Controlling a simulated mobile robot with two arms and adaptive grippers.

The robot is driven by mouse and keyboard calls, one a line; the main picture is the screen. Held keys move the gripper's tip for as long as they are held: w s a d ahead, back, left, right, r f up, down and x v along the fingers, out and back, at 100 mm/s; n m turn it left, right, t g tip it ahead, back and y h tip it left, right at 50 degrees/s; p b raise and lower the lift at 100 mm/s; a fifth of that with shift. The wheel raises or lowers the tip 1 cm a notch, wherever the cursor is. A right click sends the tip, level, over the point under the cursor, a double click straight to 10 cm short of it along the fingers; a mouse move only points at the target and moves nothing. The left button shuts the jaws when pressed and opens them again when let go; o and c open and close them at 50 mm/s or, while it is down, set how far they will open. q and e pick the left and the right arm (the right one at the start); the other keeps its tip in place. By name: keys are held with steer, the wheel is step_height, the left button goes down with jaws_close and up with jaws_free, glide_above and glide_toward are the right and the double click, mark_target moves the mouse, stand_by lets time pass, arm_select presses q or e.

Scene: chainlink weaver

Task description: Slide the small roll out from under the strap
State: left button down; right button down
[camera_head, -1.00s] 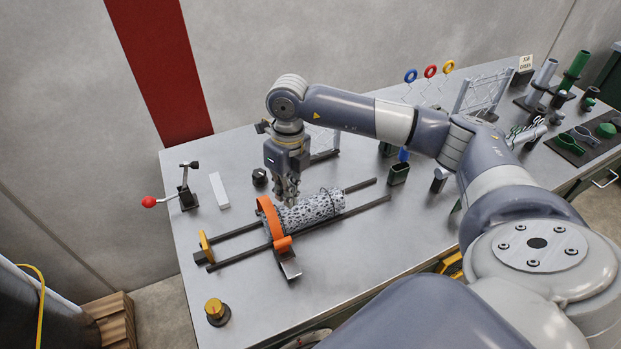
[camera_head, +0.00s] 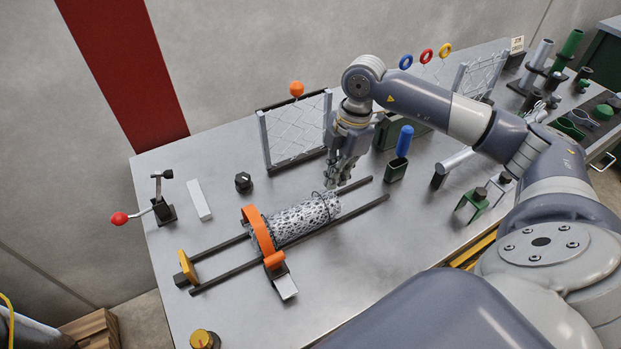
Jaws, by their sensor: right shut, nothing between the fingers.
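The small roll (camera_head: 303,216) is a grey mesh cylinder lying along two dark rails (camera_head: 352,212). Its left end is under the orange strap (camera_head: 258,234), which arches over it. A thin dark loop goes around the roll near its right end. My right gripper (camera_head: 334,185) is shut and empty, pointing down just behind the right end of the roll. I cannot tell whether its fingertips touch the roll. My left gripper is not in view.
A yellow stop (camera_head: 187,267) stands at the rails' left end. A red-knobbed lever (camera_head: 150,208), a white block (camera_head: 199,199) and a black knob (camera_head: 243,182) lie to the left. A mesh panel (camera_head: 297,131) stands behind. A blue-handled tool (camera_head: 404,141) is in a green holder to the right.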

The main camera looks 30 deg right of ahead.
steer(key=p, duration=0.4)
glide_toward(290, 212)
steer(key=f, duration=0.2)
steer(key=a+f, duration=0.1)
steer(key=f, duration=0.2)
steer(key=shift+w+a+f, duration=0.15)
steer(key=shift+w, duration=0.05)
steer(key=shift+f+p, duration=0.25)
steer(key=shift+p, duration=0.15)
steer(key=shift+f, duration=0.4)
steer(key=shift+f+b, duration=0.3)
steer(key=shift+b, duration=0.05)
steer(key=shift+s, duration=0.1)
steer(key=shift+s+f, duration=0.1)
